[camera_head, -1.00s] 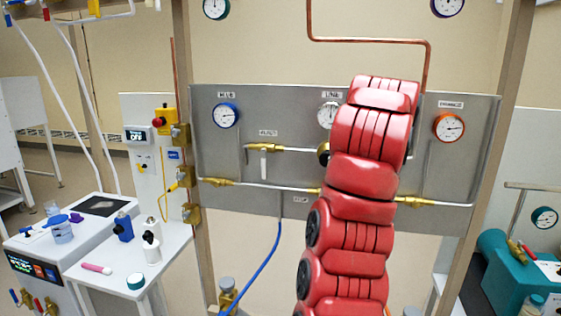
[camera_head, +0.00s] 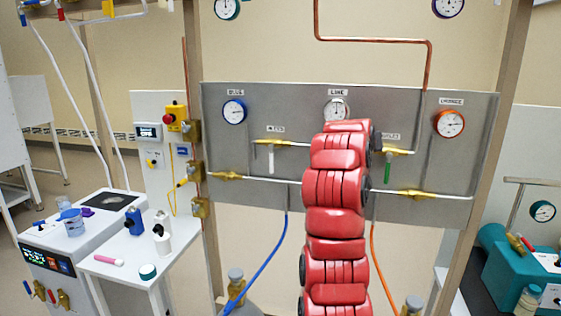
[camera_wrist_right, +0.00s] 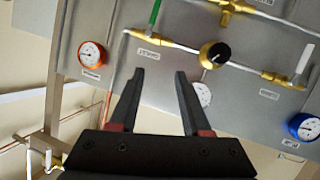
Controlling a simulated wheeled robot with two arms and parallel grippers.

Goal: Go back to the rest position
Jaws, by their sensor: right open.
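My right arm (camera_head: 337,210) is red and rises from the bottom of the head view, in front of the grey panel (camera_head: 225,150). Its gripper is hidden there. In the right wrist view my right gripper (camera_wrist_right: 159,75) has its two dark fingers apart, with nothing between them. The panel fills most of that view, upside down. The fingers appear apart from the black knob (camera_wrist_right: 214,55), the green handle (camera_wrist_right: 155,12) and the white handle (camera_wrist_right: 304,58). My left gripper is not in view.
The panel carries a blue gauge (camera_head: 234,111), a middle gauge (camera_head: 337,109) and an orange gauge (camera_head: 449,123). A blue hose (camera_head: 268,262) and an orange hose (camera_head: 379,270) hang below. A white bench (camera_head: 135,255) stands left, a teal machine (camera_head: 515,270) right.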

